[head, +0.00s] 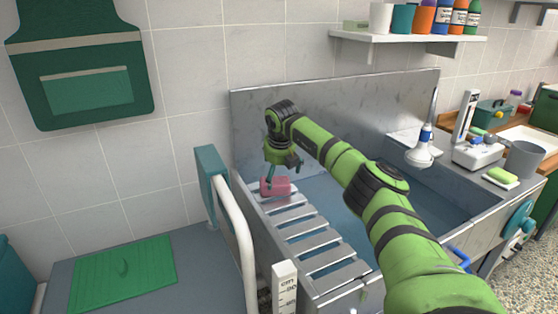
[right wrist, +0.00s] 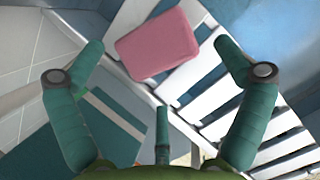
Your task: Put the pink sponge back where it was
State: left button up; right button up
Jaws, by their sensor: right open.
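The pink sponge (head: 275,186) is a small rounded block at the far left end of the slatted rack (head: 318,243) across the tub (head: 436,208). In the right wrist view the sponge (right wrist: 157,43) appears over the white slats (right wrist: 265,138), close to the rack's edge. My right gripper (head: 273,172) is just above the sponge in the head view. My left gripper is not in view.
A teal-padded white rail (head: 231,220) stands close left of the rack. A green mat (head: 124,272) lies on the grey surface further left. A shower head (head: 420,152) and a green sponge on a white dish (head: 500,177) are at the right. Bottles line a wall shelf (head: 405,36).

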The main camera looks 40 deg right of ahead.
jog(key=v, duration=0.7)
